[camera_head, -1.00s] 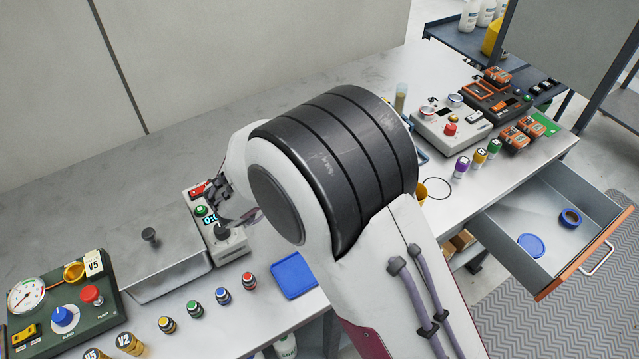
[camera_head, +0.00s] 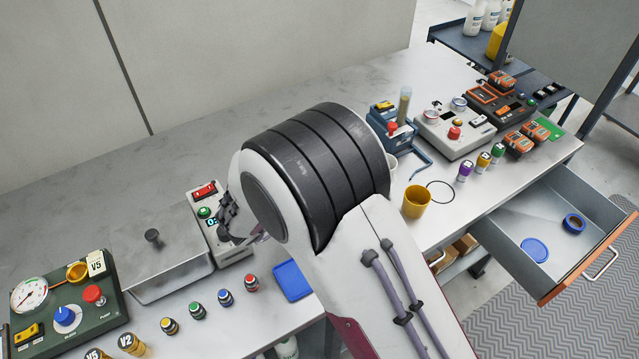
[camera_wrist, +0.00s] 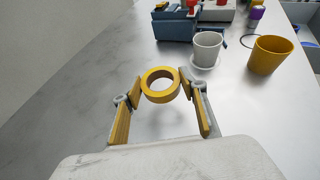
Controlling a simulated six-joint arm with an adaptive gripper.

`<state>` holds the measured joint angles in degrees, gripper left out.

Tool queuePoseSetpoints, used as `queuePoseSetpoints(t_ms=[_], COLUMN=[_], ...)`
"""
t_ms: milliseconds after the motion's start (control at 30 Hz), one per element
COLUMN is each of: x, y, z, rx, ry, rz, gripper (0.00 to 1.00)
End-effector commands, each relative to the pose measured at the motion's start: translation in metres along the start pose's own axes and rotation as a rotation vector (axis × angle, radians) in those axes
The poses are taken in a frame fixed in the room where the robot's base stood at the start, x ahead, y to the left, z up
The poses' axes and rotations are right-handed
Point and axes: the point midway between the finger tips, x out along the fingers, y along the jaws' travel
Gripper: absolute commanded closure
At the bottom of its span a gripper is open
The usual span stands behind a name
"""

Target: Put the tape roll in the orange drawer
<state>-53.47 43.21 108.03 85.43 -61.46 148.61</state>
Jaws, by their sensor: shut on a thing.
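A yellow tape roll (camera_wrist: 160,98) is held between the fingers of my gripper (camera_wrist: 161,87) in the wrist view, its round hole facing the camera. The gripper is shut on it, with bare grey bench beneath and beyond. In the head view my arm hides the held roll and fingertips. The orange-fronted drawer (camera_head: 585,262) stands pulled open at the right, below the bench top. Inside it lie a blue ring (camera_head: 574,224), also like a tape roll, and a flat blue disc (camera_head: 534,250).
A yellow cup (camera_head: 417,202) and a white cup (camera_wrist: 207,48) stand on the bench between my arm and the drawer. A blue device (camera_head: 390,118), small coloured jars (camera_head: 484,160) and control boxes (camera_head: 452,130) stand farther back. A blue tray (camera_head: 293,280) lies at the front edge.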

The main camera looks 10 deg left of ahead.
Motion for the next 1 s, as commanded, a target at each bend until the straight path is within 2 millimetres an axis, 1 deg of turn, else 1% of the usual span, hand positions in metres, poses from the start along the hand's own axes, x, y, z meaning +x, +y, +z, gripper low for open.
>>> queuePoseSetpoints(t_ms=[33,200,500,633,1000], x=[0.002,0.005,0.005,0.007,0.019], y=[0.0,0.0,0.0,0.0,0.0], z=[-0.005,-0.013,-0.013,-0.016,-0.045], rx=[-0.002,-0.001,0.0,-0.001,-0.002], ry=[0.0,-0.001,-0.001,0.0,0.0], rz=[0.0,0.001,0.001,0.0,0.001], gripper=[0.79,0.79,0.79,0.79,0.79])
